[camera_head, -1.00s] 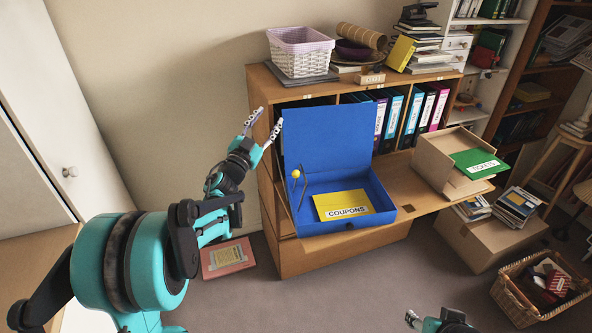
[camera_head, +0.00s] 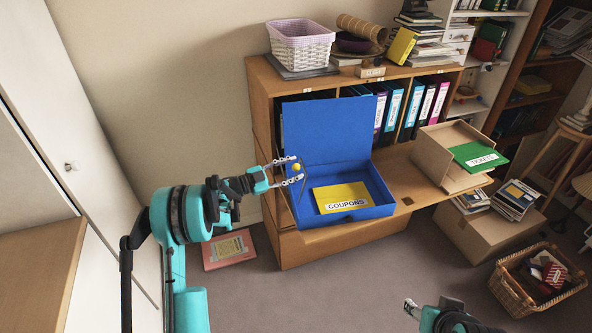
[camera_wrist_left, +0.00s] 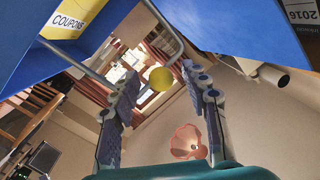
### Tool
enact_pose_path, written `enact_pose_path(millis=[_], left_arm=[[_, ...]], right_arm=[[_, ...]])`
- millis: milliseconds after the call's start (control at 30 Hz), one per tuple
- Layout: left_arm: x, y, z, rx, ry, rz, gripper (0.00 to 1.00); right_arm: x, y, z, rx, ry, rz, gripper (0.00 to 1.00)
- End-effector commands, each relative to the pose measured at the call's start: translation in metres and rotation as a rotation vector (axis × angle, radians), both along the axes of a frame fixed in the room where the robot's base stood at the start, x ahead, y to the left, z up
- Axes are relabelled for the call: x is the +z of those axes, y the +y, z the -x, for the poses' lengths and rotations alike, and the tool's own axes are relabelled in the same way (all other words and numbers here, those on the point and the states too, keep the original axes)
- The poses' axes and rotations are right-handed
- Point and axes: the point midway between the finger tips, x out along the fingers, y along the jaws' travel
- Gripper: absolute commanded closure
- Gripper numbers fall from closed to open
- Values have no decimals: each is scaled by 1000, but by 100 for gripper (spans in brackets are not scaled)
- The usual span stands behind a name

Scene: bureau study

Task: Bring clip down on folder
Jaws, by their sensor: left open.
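The yellow folder labelled COUPONS (camera_head: 340,195) lies flat in the tray of the open blue box file (camera_head: 370,212), whose lid stands up behind. The clip is a bent metal bar with a yellow knob (camera_head: 296,167), raised at the tray's left side. My left gripper (camera_head: 300,169) is open, with its fingers on either side of the knob. In the left wrist view the yellow knob (camera_wrist_left: 160,78) shows between the two separated fingers, and the folder (camera_wrist_left: 75,17) shows at upper left. Only part of my right gripper (camera_head: 411,308) shows at the bottom edge.
The box file rests on the cabinet's wooden flap (camera_head: 405,190). A cardboard box with a green TICKETS folder (camera_head: 478,157) stands to its right. Binders (camera_head: 410,110) stand behind. A wicker basket (camera_head: 520,290) is on the floor. A pink folder (camera_head: 228,250) lies on the floor.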

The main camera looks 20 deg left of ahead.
Motion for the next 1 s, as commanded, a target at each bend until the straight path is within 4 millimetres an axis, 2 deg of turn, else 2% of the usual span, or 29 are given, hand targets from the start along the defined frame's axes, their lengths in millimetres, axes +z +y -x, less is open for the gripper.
enact_pose_path(millis=[133, 433, 467, 600, 633, 1000], left_arm=[[0, -10, -9, -1, -1, 1, 54], [1, -12, -12, 2, -1, 0, 54], [1, -12, -12, 1, -1, 0, 60], [1, -12, -12, 0, -1, 1, 97], [1, -12, -12, 1, -1, 1, 100], [3, -15, -13, 0, 6, -12, 100]], right_arm=[[-4, 0, 0, 0, 0, 0, 50], [-4, 0, 0, 0, 0, 0, 50], [-4, 0, 0, 0, 0, 0, 50], [-4, 0, 0, 0, 0, 0, 50], [-4, 0, 0, 0, 0, 0, 50], [-1, 0, 0, 0, 0, 0, 50]])
